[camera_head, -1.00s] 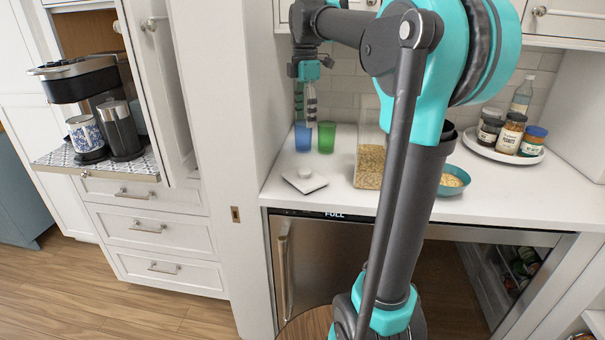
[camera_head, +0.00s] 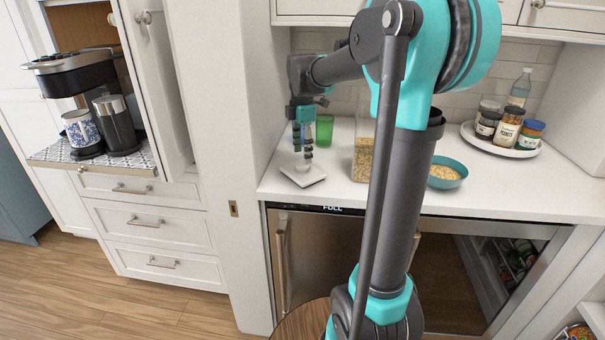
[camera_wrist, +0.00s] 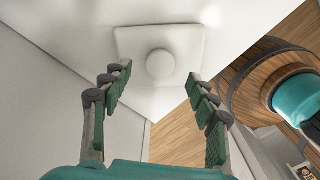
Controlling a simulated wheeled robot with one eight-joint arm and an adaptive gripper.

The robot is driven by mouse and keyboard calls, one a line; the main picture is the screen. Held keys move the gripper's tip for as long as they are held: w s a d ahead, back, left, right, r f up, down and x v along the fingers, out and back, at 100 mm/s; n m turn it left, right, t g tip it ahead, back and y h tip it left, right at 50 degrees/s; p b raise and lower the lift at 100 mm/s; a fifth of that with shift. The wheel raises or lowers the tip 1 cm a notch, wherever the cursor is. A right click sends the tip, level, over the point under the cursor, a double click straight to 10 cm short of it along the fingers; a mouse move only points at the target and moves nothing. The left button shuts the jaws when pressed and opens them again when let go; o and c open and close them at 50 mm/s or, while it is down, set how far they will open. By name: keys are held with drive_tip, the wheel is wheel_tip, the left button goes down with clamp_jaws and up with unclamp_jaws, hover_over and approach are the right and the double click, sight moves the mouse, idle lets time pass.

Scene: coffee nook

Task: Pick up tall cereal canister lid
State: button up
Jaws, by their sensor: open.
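The canister lid (camera_head: 303,175) is a white square plate with a round knob, lying on the white counter near its front edge. In the wrist view the lid (camera_wrist: 184,38) shows from above with its knob (camera_wrist: 160,64) just beyond the fingertips. My gripper (camera_head: 303,152) is over the lid in the head view and points down at it. In the wrist view my gripper (camera_wrist: 158,75) is open, one finger to each side of the knob's line, with nothing between them. The clear canister (camera_head: 362,159), holding cereal, stands to the right of the lid.
A green cup (camera_head: 324,131) stands behind the lid, close to my gripper. A teal bowl (camera_head: 447,174) of cereal and a white tray (camera_head: 484,143) with jars and a bottle are further right. A tall white panel (camera_head: 232,150) borders the counter's left side.

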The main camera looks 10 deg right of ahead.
sight(302, 165)
drive_tip(key=shift+s+f, duration=0.1)
drive_tip(key=shift+f, duration=1.8)
drive_tip(key=shift+c, duration=0.5)
drive_tip(key=c, duration=1.1)
drive_tip(key=shift+r, duration=0.1)
